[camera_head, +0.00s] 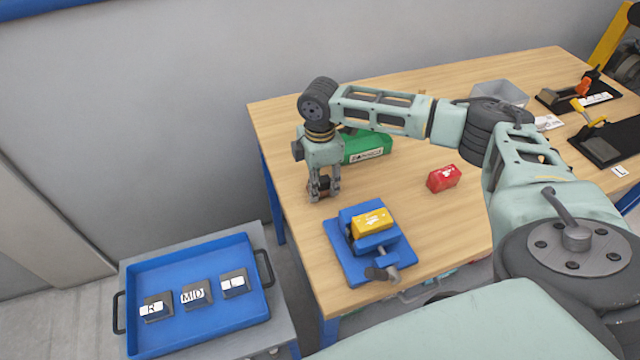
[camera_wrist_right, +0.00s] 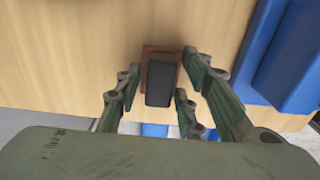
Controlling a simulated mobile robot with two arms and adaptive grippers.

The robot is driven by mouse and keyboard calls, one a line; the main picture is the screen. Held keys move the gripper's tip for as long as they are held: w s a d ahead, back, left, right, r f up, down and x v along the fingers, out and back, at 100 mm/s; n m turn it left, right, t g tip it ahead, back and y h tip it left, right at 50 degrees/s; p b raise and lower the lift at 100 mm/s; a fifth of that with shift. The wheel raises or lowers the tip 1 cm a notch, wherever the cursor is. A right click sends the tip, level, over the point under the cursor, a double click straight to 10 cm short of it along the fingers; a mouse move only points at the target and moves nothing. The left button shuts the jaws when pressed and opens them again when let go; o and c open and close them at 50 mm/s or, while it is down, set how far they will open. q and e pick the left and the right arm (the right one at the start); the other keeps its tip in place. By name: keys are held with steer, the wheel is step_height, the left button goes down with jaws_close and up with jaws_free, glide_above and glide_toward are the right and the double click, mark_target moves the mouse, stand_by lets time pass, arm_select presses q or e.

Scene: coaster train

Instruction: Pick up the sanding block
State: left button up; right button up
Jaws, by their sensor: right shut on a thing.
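The sanding block is a small dark block with a brown base; in the right wrist view the sanding block (camera_wrist_right: 160,85) is between my right gripper's fingers. In the head view the sanding block (camera_head: 318,187) is partly hidden by the fingers. My right gripper (camera_head: 324,194) points down, shut on the block near the table's left edge, behind the blue vise. I cannot tell whether the block still touches the wooden table (camera_head: 440,230). My left gripper is not in view.
A blue vise (camera_head: 345,262) holding a yellow block (camera_head: 371,222) stands in front of the gripper. A green box (camera_head: 367,148) is behind it and a red block (camera_head: 443,178) to the right. A blue tray (camera_head: 205,272) with labelled blocks is lower left.

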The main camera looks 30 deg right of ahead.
steer(key=shift+r, duration=0.45)
step_height(320, 180, up, 3)
steer(key=shift+w+f+b, duration=0.1)
steer(key=shift+f+b, duration=0.05)
steer(key=shift+b, duration=0.4)
steer(key=s+d+r+b, duration=0.2)
steer(key=s+d+r, duration=0.4)
steer(key=s, duration=0.4)
steer(key=shift+s+r, duration=0.15)
steer(key=shift+r, duration=0.3)
steer(key=o, duration=0.6)
steer(key=shift+a, duration=0.1)
steer(key=c, duration=0.5)
steer(key=shift+o, duration=0.2)
